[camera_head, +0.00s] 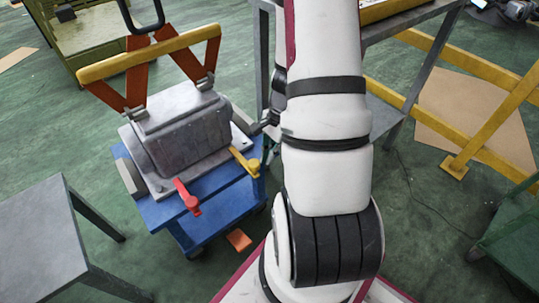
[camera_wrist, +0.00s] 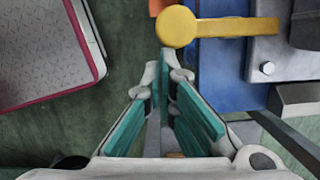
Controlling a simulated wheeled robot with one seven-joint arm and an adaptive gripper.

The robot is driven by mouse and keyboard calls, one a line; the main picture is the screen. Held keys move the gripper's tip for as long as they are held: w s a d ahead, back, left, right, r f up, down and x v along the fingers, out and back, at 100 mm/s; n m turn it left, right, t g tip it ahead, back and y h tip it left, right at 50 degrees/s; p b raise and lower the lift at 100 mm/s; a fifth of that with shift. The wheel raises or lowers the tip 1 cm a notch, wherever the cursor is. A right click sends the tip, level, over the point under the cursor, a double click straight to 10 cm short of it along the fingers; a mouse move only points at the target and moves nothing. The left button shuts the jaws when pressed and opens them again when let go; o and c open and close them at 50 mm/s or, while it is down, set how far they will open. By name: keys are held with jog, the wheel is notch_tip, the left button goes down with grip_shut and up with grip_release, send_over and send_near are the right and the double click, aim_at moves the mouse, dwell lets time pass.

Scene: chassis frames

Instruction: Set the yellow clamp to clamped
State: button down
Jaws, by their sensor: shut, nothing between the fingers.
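The yellow clamp (camera_head: 245,163) is a short bar with a round knob, at the front right of the blue cart (camera_head: 222,213), beside the grey casting (camera_head: 187,133). In the wrist view the clamp (camera_wrist: 225,27) lies across the top, its round knob to the left and its bar running right towards the grey casting (camera_wrist: 285,48). My gripper (camera_wrist: 164,75) is shut and empty, with teal pads. Its fingertips appear just below the knob in the picture; a gap in depth cannot be judged. In the head view my arm hides most of the gripper.
A red clamp (camera_head: 187,197) sits left of the yellow one on the cart. An orange lifting frame with a yellow bar (camera_head: 150,52) stands over the casting. A grey table (camera_head: 45,240) is at the lower left. Yellow railing (camera_head: 480,125) stands at the right.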

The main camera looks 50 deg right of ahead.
jog(key=shift+r, duration=0.15)
jog(key=p+v, duration=0.8)
jog(key=v, duration=0.1)
jog(key=shift+r, duration=0.35)
jog(key=shift+s+d, duration=0.1)
jog(key=w+a+r+n, duration=0.2)
jog(key=a+r+n, duration=0.8)
jog(key=a+r, duration=0.6)
jog(key=s+a+r+n+h, duration=0.1)
jog(key=s+a+r+n, duration=0.4)
jog(key=s, duration=0.3)
jog(key=s+a+r+n+h, duration=0.2)
jog(key=s+r+n, duration=0.4)
jog(key=s+r, duration=0.15)
notch_tip(320, 180, up, 17)
jog(key=t+p, duration=0.3)
jog(key=p, duration=1.3)
jog(key=shift+s, duration=0.4)
jog(key=shift+r, duration=0.1)
